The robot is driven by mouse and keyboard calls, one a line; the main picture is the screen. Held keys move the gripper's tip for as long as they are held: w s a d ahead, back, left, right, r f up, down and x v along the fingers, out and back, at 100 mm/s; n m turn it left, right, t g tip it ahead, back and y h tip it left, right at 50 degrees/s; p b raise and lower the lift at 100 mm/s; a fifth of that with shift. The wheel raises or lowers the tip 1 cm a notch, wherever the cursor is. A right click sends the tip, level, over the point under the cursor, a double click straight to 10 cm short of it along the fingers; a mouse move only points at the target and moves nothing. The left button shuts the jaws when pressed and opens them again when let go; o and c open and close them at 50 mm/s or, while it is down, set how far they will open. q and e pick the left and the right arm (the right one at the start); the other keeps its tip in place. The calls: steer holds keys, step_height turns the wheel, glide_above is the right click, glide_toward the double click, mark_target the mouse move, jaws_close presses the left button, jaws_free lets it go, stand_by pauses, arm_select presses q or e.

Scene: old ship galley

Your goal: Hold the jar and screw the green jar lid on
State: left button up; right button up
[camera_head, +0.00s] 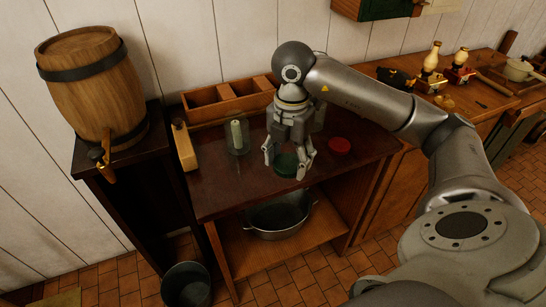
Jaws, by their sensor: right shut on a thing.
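The green jar lid (286,169) is low over the dark brown tabletop (230,188), between the fingers of my right gripper (287,160). My right gripper points down and is shut on the green lid. I cannot tell whether the lid touches the table. A clear glass vessel (243,147) with a pale green stick inside stands upright to the left of the gripper. A greyish see-through shape (319,118), perhaps the jar, is partly hidden behind the gripper. My left gripper is not in view.
A red lid (340,146) lies right of the gripper. A wooden divided box (232,105) stands at the back and a wooden block (184,147) at the left. A barrel (95,85) stands further left. A metal tub (279,218) is on the shelf below. The table's front left is clear.

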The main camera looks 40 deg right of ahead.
steer(key=shift+s+d+r, duration=0.1)
steer(key=shift+s+r, duration=0.3)
steer(key=shift+s, duration=0.45)
steer(key=shift+s+r, duration=0.4)
steer(key=shift+s, duration=0.45)
steer(key=shift+f, duration=0.1)
steer(key=shift+a+f+n, duration=0.25)
steer(key=shift+f+n, duration=0.2)
steer(key=shift+n, duration=0.55)
steer(key=s+a+f+m, duration=0.2)
steer(key=a+f+m, duration=0.4)
steer(key=f+m, duration=0.4)
steer(key=s+a+f+m, duration=0.3)
steer(key=a+f+m, duration=0.4)
steer(key=f+m, duration=0.3)
steer(key=m, duration=0.4)
steer(key=shift+a+f, duration=0.2)
steer(key=shift+a, duration=0.05)
